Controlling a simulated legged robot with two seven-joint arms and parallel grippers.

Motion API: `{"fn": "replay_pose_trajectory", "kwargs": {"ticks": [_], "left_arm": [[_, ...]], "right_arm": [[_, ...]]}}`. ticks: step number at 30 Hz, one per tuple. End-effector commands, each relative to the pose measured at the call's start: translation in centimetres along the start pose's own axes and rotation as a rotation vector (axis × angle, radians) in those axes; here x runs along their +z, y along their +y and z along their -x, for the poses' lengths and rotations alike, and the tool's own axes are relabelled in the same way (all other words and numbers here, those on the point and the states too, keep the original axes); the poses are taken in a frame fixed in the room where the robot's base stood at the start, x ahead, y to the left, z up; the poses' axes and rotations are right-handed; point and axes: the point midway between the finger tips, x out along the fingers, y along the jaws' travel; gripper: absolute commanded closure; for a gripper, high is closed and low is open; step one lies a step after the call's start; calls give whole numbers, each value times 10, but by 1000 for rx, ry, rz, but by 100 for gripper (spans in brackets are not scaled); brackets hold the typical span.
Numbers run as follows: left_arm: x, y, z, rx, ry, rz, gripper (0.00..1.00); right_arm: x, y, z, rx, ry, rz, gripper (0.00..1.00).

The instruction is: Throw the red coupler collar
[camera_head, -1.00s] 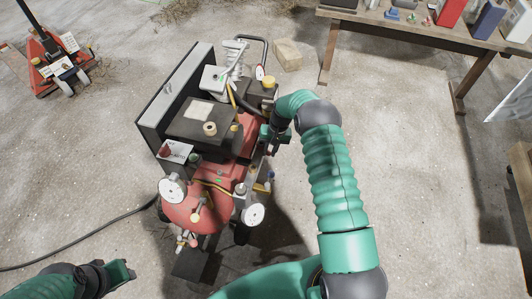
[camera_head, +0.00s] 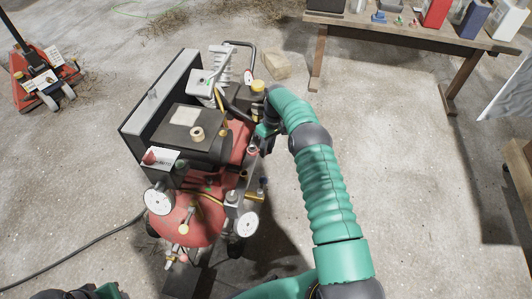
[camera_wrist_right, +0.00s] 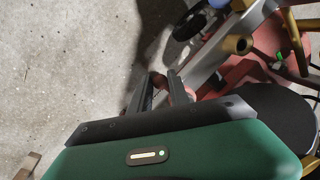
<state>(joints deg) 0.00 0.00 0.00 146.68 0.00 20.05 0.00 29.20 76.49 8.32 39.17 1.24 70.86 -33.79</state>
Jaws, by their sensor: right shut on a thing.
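The red air compressor (camera_head: 190,222) stands on the concrete floor in the head view. My right gripper (camera_head: 262,133) is at its right side, by the upright fittings. In the right wrist view its two fingers (camera_wrist_right: 160,92) are close together, shut on a small reddish piece (camera_wrist_right: 159,80) that looks like the red coupler collar; the fingers cover most of it. A small red-topped fitting also shows just below the gripper in the head view (camera_head: 253,151). My left gripper (camera_head: 106,291) shows only partly at the bottom left edge, and its jaws cannot be made out.
White round gauges (camera_head: 158,201) and a brass fitting (camera_wrist_right: 237,44) stick out from the compressor near my right gripper. A wooden table (camera_head: 400,30) with containers stands at the back right. A red pallet jack (camera_head: 48,80) is at the far left.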

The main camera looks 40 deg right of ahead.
Motion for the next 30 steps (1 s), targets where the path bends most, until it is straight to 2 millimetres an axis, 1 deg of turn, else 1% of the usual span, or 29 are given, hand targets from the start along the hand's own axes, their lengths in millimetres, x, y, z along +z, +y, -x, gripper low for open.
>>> {"fn": "replay_pose_trajectory", "kwargs": {"ticks": [1, 15, 16, 20, 27, 30], "left_arm": [[0, 0, -2, 0, 0, 0, 64], [0, 0, -2, 0, 0, 0, 64], [0, 0, -2, 0, 0, 0, 64], [0, 0, -2, 0, 0, 0, 64], [0, 0, -2, 0, 0, 0, 64], [-1, 0, 3, 0, 0, 0, 64]], "right_arm": [[-3, 4, 3, 11, 11, 6, 100], [-5, 4, 5, 14, 13, 18, 100], [-5, 4, 5, 14, 13, 18, 74], [-5, 3, 5, 11, 11, 18, 57], [-3, 2, 3, 6, 5, 19, 57], [-4, 0, 7, 6, 4, 19, 57]]}}
